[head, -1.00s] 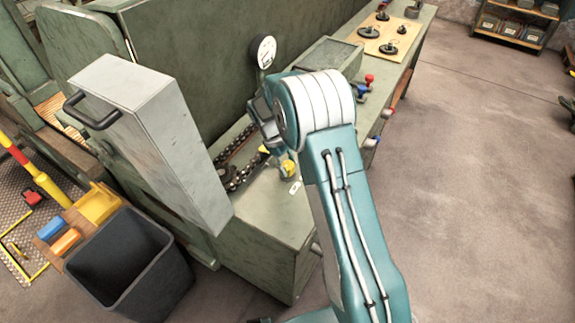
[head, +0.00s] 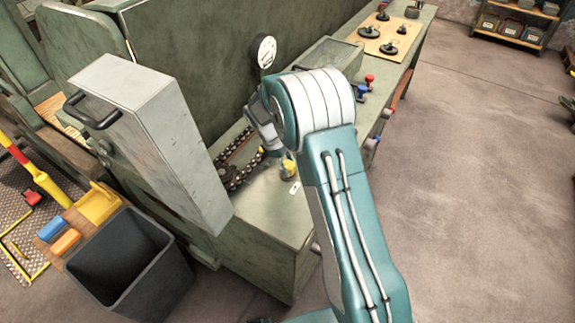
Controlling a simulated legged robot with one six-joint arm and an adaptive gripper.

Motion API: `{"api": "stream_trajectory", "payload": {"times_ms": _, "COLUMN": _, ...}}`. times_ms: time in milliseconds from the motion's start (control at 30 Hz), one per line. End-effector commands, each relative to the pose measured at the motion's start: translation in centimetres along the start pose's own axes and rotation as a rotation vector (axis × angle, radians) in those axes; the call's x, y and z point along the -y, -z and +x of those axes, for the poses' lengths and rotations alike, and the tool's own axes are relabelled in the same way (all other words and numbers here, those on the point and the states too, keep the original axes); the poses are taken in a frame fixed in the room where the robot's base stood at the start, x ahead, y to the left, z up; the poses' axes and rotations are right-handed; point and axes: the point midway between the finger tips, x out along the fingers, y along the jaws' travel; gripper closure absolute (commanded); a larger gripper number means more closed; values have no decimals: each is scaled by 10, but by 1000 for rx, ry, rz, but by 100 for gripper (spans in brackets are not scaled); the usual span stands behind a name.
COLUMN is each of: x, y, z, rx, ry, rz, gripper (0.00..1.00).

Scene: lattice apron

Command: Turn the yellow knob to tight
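The yellow knob (head: 289,169) sits on the green bench top, close to a small white tag (head: 294,188). My gripper (head: 282,158) points down at the knob from above, at the end of my teal and white arm. Its fingers are small and partly hidden by the arm and the knob. I cannot tell whether they touch the knob or whether they are open or shut.
A dark chain (head: 235,175) lies on the bench left of the knob. A grey box with a handle (head: 150,140) stands further left. A gauge (head: 263,51) rises behind. Red and blue knobs (head: 369,80) line the bench's right side. A black bin (head: 130,260) stands on the floor.

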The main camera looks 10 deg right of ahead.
Motion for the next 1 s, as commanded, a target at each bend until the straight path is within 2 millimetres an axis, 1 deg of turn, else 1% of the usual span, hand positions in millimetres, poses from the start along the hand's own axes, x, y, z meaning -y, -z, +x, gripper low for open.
{"api": "stream_trajectory", "payload": {"times_ms": 33, "x": -2, "y": 2, "z": -3, "rx": -8, "ry": -10, "rz": 1, "gripper": 19}}
{"api": "stream_trajectory", "payload": {"times_ms": 67, "x": -2, "y": 2, "z": -3, "rx": -8, "ry": -9, "rz": 1, "gripper": 7}}
{"api": "stream_trajectory", "payload": {"times_ms": 433, "x": 0, "y": 0, "z": -1, "rx": -3, "ry": -3, "rz": 1, "gripper": 7}}
{"api": "stream_trajectory", "payload": {"times_ms": 567, "x": -1, "y": 0, "z": -7, "rx": -3, "ry": -4, "rz": 2, "gripper": 7}}
{"api": "stream_trajectory", "payload": {"times_ms": 667, "x": -1, "y": 0, "z": -21, "rx": -4, "ry": -5, "rz": 2, "gripper": 7}}
{"api": "stream_trajectory", "payload": {"times_ms": 1000, "x": -1, "y": 2, "z": -91, "rx": -5, "ry": -6, "rz": 2, "gripper": 7}}
